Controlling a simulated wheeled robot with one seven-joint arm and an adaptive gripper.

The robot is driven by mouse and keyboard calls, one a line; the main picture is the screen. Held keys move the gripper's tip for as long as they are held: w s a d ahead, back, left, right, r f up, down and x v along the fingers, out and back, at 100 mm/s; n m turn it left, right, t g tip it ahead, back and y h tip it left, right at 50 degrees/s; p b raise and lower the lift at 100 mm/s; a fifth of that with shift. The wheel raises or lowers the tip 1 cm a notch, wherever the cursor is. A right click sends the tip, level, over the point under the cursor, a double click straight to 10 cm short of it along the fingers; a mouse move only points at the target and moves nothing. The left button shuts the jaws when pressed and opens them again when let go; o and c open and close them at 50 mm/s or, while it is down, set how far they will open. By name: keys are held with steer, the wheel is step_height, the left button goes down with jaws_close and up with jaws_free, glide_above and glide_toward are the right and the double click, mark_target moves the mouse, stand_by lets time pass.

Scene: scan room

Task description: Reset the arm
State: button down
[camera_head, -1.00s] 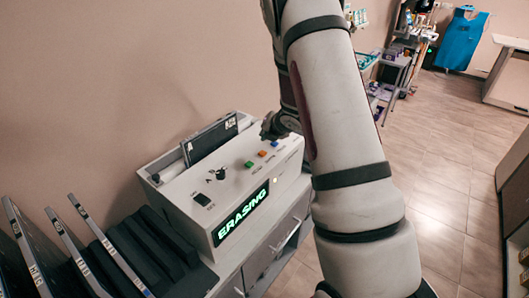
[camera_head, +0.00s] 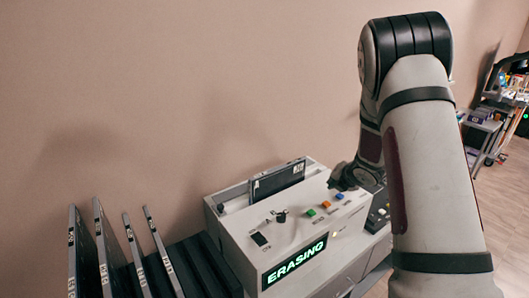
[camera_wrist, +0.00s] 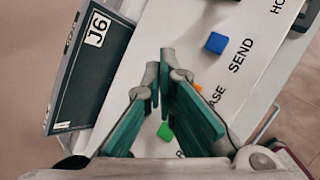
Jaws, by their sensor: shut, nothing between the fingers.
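My arm reaches over the right part of the head view. My gripper (camera_head: 338,184) is near the right end of a white eraser machine (camera_head: 240,245), above its button panel. In the wrist view my gripper (camera_wrist: 160,85) is shut and empty, with its green-padded fingers together over the panel. A blue button (camera_wrist: 215,43) lies right of the fingertips, beside the word SEND. An orange button (camera_wrist: 197,88) and a green button (camera_wrist: 165,131) are partly hidden by the fingers. The machine's lit display (camera_head: 296,261) reads ERASING.
A dark cassette (camera_head: 278,181) labelled J6 stands in the machine's slot. Several upright plates (camera_head: 135,255) stand in a dark rack at left. A wall runs close behind. A cart (camera_head: 487,125) stands far right, with open floor (camera_head: 500,190) before it.

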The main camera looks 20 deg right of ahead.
steer(key=s+a+r+m+h, duration=0.1)
steer(key=s+a+r+m, duration=0.1)
steer(key=s+r+m, duration=0.4)
steer(key=s+a+r+m+h, duration=0.1)
steer(key=a+r+m, duration=0.25)
steer(key=r, duration=0.45)
steer(key=s+a+r+m+h, duration=0.1)
steer(key=s+a+r+m, duration=0.1)
steer(key=s+r+m, duration=0.4)
steer(key=s+a+r+m+g+y, duration=0.1)
steer(key=s+a+m, duration=0.4)
steer(key=s, duration=0.6)
steer(key=s+a+r+m+g+y+b, duration=0.1)
steer(key=s+a+m, duration=0.4)
steer(key=s+a, duration=0.5)
steer(key=shift+s+a+r+m+g+y, duration=0.15)
steer(key=shift+s+r+m+g+y, duration=0.2)
steer(key=shift+s+r+g+y, duration=0.55)
steer(key=shift+w+r, duration=0.1)
